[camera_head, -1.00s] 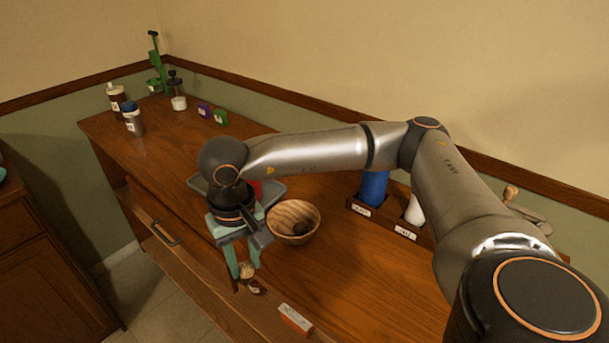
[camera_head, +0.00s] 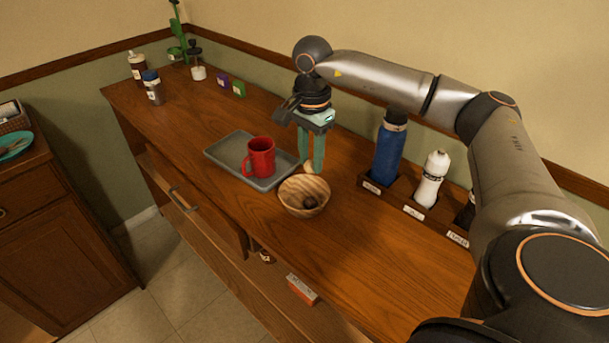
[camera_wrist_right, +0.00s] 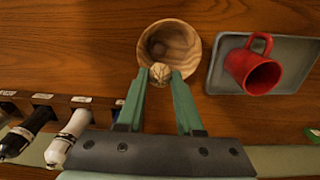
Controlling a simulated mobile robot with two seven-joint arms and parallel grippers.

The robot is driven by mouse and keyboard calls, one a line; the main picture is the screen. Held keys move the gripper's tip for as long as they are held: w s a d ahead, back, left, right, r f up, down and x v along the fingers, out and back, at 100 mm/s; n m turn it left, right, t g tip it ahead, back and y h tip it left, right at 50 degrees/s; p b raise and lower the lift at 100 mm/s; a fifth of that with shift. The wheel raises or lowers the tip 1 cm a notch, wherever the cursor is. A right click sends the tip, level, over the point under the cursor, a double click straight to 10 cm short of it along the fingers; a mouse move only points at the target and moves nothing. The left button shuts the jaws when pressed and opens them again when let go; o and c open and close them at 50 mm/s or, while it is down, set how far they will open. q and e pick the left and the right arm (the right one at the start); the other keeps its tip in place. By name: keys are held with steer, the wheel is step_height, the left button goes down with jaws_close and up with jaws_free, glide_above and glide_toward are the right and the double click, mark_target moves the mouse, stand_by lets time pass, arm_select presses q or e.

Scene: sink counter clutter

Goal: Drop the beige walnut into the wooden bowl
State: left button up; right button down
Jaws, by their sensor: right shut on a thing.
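The beige walnut (camera_wrist_right: 160,73) is held between the fingertips of my right gripper (camera_wrist_right: 161,80) in the right wrist view. In the head view my right gripper (camera_head: 311,168) points down at the back edge of the wooden bowl (camera_head: 291,202), with a sliver of the walnut (camera_head: 309,168) showing between its fingers. In the wrist view the bowl (camera_wrist_right: 184,35) lies just beyond the fingertips. A dark brown walnut (camera_head: 310,202) lies inside the bowl. My left gripper is not in view.
A grey tray (camera_head: 225,157) with a red mug (camera_head: 260,158) stands left of the bowl. A blue bottle (camera_head: 388,152) and a white bottle (camera_head: 431,180) stand in a labelled rack to the right. An open drawer (camera_head: 215,240) runs along the counter's front.

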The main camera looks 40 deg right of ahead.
step_height(320, 180, down, 3)
steer(key=shift+r+b, duration=0.15)
steer(key=shift+b, duration=0.65)
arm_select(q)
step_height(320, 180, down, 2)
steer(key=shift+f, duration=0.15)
arm_select(e)
steer(key=shift+c, duration=2.4)
jaws_free()
steer(key=shift+r, duration=0.1)
arm_select(q)
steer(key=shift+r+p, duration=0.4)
steer(key=shift+p, duration=0.05)
arm_select(e)
step_height(320, 180, up, 12)
steer(key=shift+r, duration=0.25)
